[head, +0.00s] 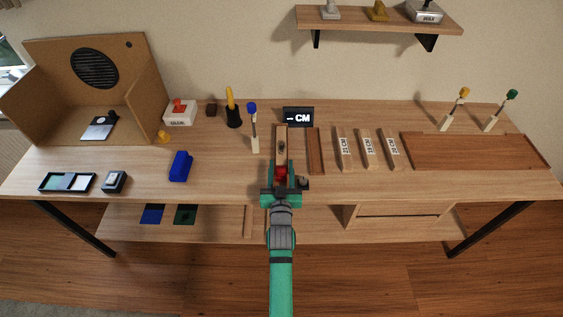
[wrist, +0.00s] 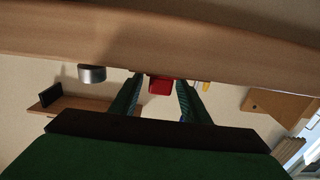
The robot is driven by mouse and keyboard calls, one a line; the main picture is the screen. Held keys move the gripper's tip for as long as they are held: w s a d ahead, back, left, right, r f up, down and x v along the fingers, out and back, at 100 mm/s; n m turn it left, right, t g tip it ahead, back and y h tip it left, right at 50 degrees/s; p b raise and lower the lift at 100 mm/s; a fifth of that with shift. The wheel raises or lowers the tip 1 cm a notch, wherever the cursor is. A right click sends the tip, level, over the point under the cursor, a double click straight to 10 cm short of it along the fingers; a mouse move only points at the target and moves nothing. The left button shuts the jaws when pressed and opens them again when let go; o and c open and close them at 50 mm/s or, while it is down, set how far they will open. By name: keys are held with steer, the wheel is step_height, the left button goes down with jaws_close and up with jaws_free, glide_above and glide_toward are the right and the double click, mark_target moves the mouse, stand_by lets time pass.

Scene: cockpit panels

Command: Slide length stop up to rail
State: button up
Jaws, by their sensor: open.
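A red block (head: 281,171), which looks like the length stop, sits near the front end of a pale wooden rail (head: 281,133) in the head view. A dark round knob (head: 281,146) stands on the rail beyond the block. My gripper (head: 281,178) is open at the near end of the rail. In the wrist view the red block (wrist: 161,87) shows between the two green fingers (wrist: 160,92), with visible gaps on both sides. The block's underside and how it meets the rail are hidden.
A dark display (head: 298,117) reading "– CM" stands behind the rail. A blue-topped lever (head: 254,128) is close on the left. A brown wooden strip (head: 315,151) and several labelled blocks (head: 367,149) lie to the right. A blue object (head: 181,166) sits farther left.

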mark_target(281, 163)
steer(key=w, duration=0.2)
steer(key=shift+w+d, duration=0.1)
steer(key=shift+w, duration=0.25)
steer(key=shift+a, duration=0.35)
steer(key=shift+d, duration=0.45)
jaws_close()
steer(key=shift+w, duration=0.45)
jaws_free()
